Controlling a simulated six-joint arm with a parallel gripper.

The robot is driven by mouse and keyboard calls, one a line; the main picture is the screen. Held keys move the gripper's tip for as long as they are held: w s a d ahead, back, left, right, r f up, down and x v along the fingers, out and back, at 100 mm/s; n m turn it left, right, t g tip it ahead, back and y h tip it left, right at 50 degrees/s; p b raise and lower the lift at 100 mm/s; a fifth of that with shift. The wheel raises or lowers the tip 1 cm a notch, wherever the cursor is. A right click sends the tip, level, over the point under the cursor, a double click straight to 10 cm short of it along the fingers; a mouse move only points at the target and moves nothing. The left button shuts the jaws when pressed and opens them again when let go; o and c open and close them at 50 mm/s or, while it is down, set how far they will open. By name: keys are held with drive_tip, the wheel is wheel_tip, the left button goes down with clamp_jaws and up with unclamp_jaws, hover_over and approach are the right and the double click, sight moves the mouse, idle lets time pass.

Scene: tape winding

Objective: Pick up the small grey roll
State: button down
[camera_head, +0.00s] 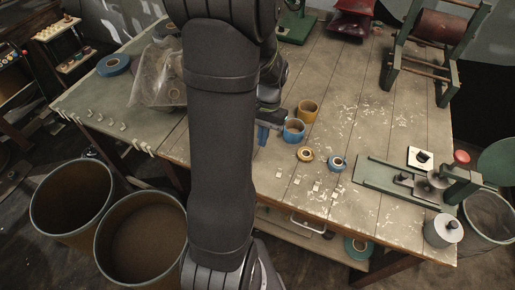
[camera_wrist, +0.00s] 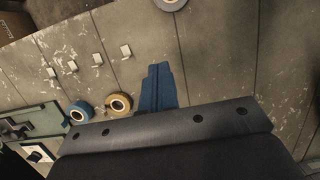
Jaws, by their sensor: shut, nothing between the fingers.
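A small roll (camera_wrist: 172,4), greyish with a pale centre, is cut off by the top edge of the wrist view. It looks like the small grey roll; I cannot make it out in the head view, where my arm covers part of the table. My gripper (camera_wrist: 159,68) has blue fingers, which are together and empty. In the wrist view the roll lies above the fingertips, apart from them. In the head view the gripper (camera_head: 263,134) is partly behind my arm, left of the blue cup-shaped roll.
A small yellow roll (camera_head: 305,155) and a small blue roll (camera_head: 337,163) lie right of my gripper. A taller blue roll (camera_head: 293,131) and an orange one (camera_head: 307,110) stand close by. Several white chips (camera_head: 297,180) line the front. A green winding stand (camera_head: 400,183) is at right.

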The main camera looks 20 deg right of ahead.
drive_tip(key=w+a+n+h, duration=0.3)
drive_tip(key=w+a+n, duration=0.3)
drive_tip(key=a+n, duration=0.7)
drive_tip(key=shift+g, duration=0.3)
drive_tip(key=x, duration=0.9)
drive_tip(key=shift+s, duration=0.1)
drive_tip(key=shift+s+d+f, duration=0.1)
drive_tip(key=shift+s+d, duration=0.1)
drive_tip(key=shift+s, duration=0.35)
drive_tip(key=shift+s+d+f, duration=0.1)
drive_tip(key=shift+s+d, duration=0.1)
drive_tip(key=shift+s, duration=0.35)
drive_tip(key=shift+s+d, duration=0.3)
drive_tip(key=shift+s, duration=0.45)
drive_tip(key=s, duration=0.1)
drive_tip(key=s+d, duration=0.1)
drive_tip(key=s, duration=0.1)
drive_tip(key=shift+s+d, duration=0.1)
